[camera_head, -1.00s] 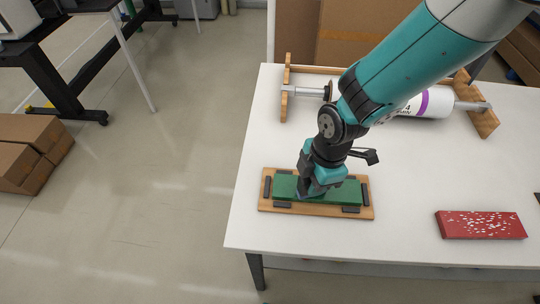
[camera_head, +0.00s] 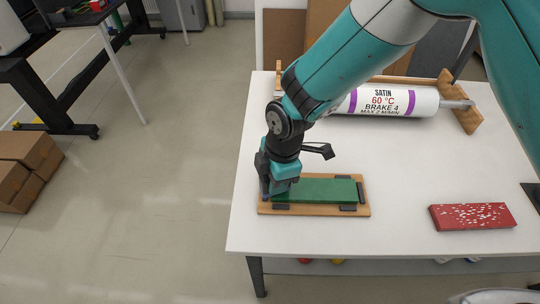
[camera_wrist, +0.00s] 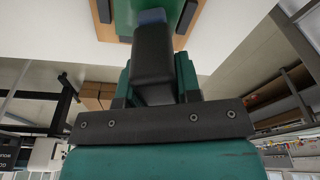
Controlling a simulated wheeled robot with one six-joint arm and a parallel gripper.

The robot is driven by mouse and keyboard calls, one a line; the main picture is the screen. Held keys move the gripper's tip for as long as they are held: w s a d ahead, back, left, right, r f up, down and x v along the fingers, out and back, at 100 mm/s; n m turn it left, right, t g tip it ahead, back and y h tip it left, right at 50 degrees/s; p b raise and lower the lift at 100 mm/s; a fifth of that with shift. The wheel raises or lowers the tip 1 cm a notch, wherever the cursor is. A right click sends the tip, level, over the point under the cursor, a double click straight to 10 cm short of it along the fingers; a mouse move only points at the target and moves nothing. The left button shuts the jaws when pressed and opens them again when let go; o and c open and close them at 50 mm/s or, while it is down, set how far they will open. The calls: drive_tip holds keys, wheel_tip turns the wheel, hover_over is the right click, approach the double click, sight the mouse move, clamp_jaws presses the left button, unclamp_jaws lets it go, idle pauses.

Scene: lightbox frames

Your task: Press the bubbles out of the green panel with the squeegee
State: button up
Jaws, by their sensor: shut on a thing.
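The green panel (camera_head: 322,190) lies flat in a wooden frame (camera_head: 310,210) with dark clamps, near the table's left front edge. My gripper (camera_head: 273,188) is low over the left end of the panel and hides that end. In the wrist view my gripper (camera_wrist: 153,60) is shut, with a blue edge (camera_wrist: 152,16) showing past its fingers against the green panel (camera_wrist: 123,18). That blue edge looks like part of the squeegee; most of it is hidden. I cannot make out bubbles on the panel.
A red panel with white specks (camera_head: 472,216) lies at the right front of the table. A white roll labelled SATIN (camera_head: 390,101) rests in a wooden stand (camera_head: 459,104) at the back. The white table (camera_head: 400,170) is clear between them.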

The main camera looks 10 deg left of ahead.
wheel_tip(320, 180, up, 2)
drive_tip(key=shift+r, duration=0.1)
drive_tip(key=shift+r+p, duration=1.95)
drive_tip(key=shift+r, duration=0.6)
